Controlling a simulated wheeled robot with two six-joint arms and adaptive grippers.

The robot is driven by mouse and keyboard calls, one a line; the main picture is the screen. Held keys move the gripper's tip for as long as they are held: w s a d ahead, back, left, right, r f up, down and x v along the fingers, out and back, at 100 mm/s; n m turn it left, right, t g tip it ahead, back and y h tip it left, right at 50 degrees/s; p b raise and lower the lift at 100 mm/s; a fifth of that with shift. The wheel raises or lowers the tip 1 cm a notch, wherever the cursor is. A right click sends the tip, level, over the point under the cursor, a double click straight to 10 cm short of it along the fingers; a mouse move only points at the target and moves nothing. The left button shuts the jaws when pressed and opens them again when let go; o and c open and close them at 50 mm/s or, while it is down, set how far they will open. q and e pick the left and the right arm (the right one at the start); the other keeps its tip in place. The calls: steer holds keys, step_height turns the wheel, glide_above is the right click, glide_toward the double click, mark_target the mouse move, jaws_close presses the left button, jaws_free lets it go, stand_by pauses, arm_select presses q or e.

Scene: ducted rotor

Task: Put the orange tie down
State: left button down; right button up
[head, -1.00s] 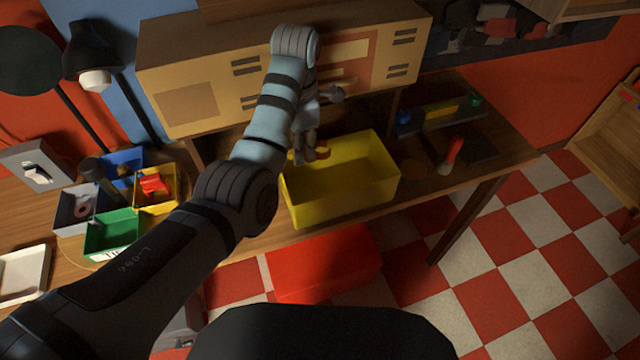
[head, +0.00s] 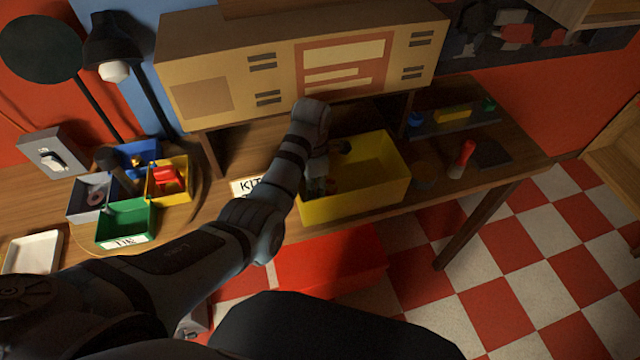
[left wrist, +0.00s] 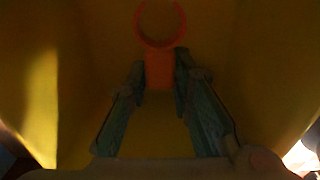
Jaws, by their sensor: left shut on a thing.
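The orange tie (left wrist: 160,65) shows in the left wrist view as an open ring on a short flat stem. My left gripper (left wrist: 160,85) is shut on the stem, with a finger at each side. The ring points away from the gripper. In the head view my left gripper (head: 318,186) reaches down into the left part of the yellow bin (head: 385,190). The tie is hidden there by my arm and the bin wall. Yellow walls surround the tie in the left wrist view; I cannot tell whether it touches the floor. My right gripper is not in view.
A tray of coloured compartments, with a green one (head: 125,222), stands at the left. A cardboard-coloured box (head: 215,60) overhangs behind the bin. A red-handled thing (head: 462,158) stands at the right.

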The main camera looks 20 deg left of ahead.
arm_select(q)
steer(key=shift+f, duration=0.6)
steer(key=c, duration=1.4)
jaws_free()
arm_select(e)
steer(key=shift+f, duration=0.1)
arm_select(q)
steer(key=shift+r, duration=0.2)
